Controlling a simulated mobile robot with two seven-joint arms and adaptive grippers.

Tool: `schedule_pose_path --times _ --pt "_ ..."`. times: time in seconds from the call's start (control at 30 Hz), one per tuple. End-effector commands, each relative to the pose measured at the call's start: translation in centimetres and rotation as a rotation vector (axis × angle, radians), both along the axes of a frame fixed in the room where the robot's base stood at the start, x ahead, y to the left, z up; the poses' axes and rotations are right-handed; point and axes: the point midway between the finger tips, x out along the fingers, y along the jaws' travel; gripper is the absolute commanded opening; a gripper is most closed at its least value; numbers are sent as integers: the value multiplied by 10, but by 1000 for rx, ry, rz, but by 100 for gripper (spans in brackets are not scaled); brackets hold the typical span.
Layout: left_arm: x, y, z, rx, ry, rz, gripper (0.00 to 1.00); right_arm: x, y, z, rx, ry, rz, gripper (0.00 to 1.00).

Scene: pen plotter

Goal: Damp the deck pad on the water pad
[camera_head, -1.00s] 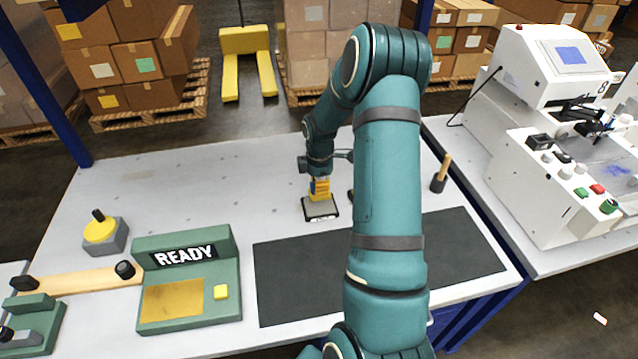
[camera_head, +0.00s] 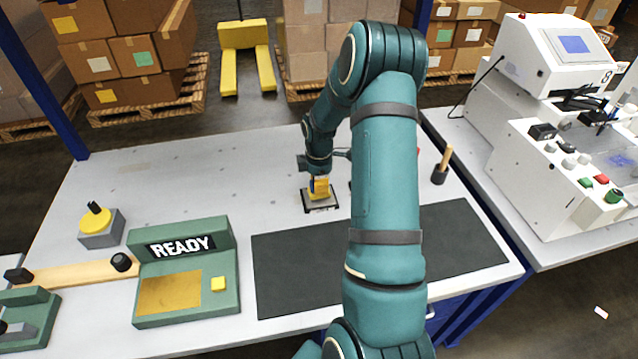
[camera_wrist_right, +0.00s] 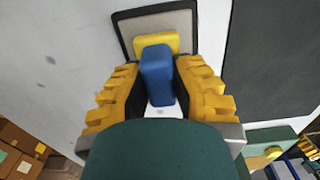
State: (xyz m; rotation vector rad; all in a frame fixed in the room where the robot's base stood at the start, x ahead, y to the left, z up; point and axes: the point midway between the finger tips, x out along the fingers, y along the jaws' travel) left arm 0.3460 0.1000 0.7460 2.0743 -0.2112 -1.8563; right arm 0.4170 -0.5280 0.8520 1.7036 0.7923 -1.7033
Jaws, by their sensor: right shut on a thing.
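The deck pad, a blue block handle (camera_wrist_right: 157,75) on a yellow pad (camera_wrist_right: 160,42), is between the fingers of my right gripper (camera_wrist_right: 158,90). The gripper is shut on the blue handle. The water pad is a grey square in a dark frame (camera_wrist_right: 188,12). In the head view, my right gripper (camera_head: 319,184) is low over the water pad (camera_head: 327,206). The yellow pad lies over the water pad's near part in the wrist view and appears to touch it. The contact edge is partly hidden. My left gripper is not in view.
A dark mat (camera_head: 290,275) lies in front, partly behind my arm. A green READY box (camera_head: 190,260) and a yellow-topped grey block (camera_head: 100,228) stand at left. A wooden-handled tool (camera_head: 442,165) stands right. A white machine (camera_head: 555,170) is on the right-hand table. The table's back left is clear.

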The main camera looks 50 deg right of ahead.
Motion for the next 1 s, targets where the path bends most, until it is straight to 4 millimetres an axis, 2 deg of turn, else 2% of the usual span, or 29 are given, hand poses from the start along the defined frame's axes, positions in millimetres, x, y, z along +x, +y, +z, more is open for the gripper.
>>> schedule_pose_path --times 1.0 --pt "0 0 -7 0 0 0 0 0 0 -10 0 0 0 0"
